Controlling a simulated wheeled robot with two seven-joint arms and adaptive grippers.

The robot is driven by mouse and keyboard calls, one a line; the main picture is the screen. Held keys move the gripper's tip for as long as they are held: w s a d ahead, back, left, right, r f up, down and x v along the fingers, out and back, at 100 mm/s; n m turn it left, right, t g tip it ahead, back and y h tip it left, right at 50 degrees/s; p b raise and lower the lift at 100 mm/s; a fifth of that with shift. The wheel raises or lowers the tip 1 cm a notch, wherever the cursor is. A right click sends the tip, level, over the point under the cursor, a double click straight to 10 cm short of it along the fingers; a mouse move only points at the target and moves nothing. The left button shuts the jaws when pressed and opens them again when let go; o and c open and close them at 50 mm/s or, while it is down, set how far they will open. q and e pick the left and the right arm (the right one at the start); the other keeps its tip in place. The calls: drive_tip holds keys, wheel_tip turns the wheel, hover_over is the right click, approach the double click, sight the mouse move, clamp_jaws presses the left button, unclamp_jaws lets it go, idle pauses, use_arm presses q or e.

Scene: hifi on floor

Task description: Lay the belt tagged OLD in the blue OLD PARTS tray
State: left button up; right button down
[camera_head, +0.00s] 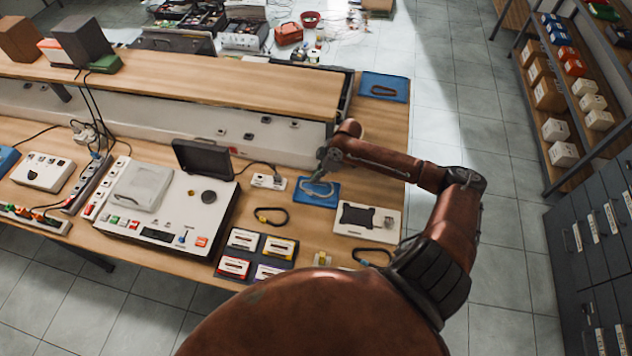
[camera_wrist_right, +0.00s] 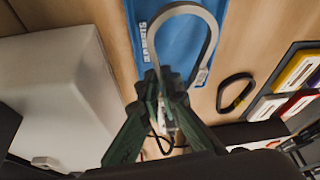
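A pale grey belt (camera_wrist_right: 188,10) forms a loop over a blue tray (camera_wrist_right: 172,45) with white lettering, only partly legible. A small pale tag (camera_wrist_right: 201,77) hangs on the belt; its word is not readable. My right gripper (camera_wrist_right: 163,82) is shut on one side of the loop. In the head view, my right gripper (camera_head: 324,168) is at the blue tray's (camera_head: 331,201) upper edge, with the belt (camera_head: 317,192) over the tray. I cannot tell whether the belt touches the tray. My left gripper is not in view.
Another blue tray (camera_head: 398,84) holding a dark belt lies at the back right. A black belt with a yellow tag (camera_head: 271,216) lies left of the near tray, another black belt (camera_head: 371,256) in front. A white plate (camera_head: 352,231) and several cassettes (camera_head: 243,239) lie nearby.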

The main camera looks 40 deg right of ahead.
drive_tip(key=shift+f, duration=1.55)
drive_tip(key=c, duration=2.4)
unclamp_jaws()
drive_tip(key=shift+f, duration=0.1)
drive_tip(key=v, duration=1.2)
drive_tip(key=shift+p, duration=0.35)
